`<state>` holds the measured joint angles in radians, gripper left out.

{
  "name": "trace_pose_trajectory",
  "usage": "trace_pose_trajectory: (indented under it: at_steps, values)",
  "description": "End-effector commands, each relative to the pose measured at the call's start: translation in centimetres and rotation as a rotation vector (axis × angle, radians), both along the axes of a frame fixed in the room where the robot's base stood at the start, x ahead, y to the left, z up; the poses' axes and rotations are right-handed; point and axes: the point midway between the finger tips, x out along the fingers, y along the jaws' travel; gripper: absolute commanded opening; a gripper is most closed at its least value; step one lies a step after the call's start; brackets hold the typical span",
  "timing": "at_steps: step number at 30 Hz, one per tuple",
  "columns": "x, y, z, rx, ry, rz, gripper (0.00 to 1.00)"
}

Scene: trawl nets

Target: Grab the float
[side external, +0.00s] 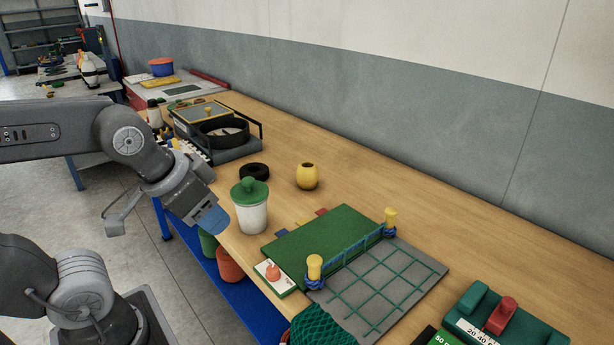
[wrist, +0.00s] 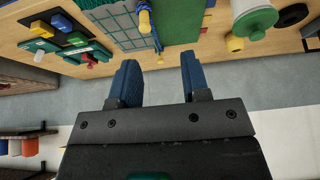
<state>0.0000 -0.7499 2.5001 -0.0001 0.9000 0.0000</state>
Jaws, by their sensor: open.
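The float appears to be the small round yellow piece (side external: 307,176) with a dark opening on top. It stands on the bench behind the white, green-lidded jar, toward the wall. In the wrist view the yellow float (wrist: 234,43) shows right of the fingers, below the jar. My gripper (side external: 212,222) has blue fingertips and hangs at the bench's aisle side, left of the jar and apart from the float. In the wrist view its fingers (wrist: 158,75) are spread with nothing between them.
The white jar (side external: 250,216) stands between my gripper and the float. A black ring (side external: 254,171) lies behind the jar. A green board (side external: 318,243) and a grey netted panel with yellow posts lie to the right. Bare wood surrounds the float's wall side.

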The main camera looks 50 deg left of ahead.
Motion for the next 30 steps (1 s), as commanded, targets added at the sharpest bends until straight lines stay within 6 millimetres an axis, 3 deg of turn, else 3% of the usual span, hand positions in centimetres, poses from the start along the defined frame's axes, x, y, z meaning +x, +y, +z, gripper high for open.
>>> trace_pose_trajectory:
  at_steps: [3, 20, 27, 30]
  values:
    - [0.0, 0.0, 0.0, 0.0, 0.0, 0.0, 0.44]
    - [0.0, 0.0, 0.0, 0.0, 0.0, 0.0, 0.98]
    - [0.1, 0.0, 0.1, 0.0, 0.0, 0.001, 1.0]
    - [1.1, 0.3, 0.6, 0.001, 0.003, 0.012, 1.0]
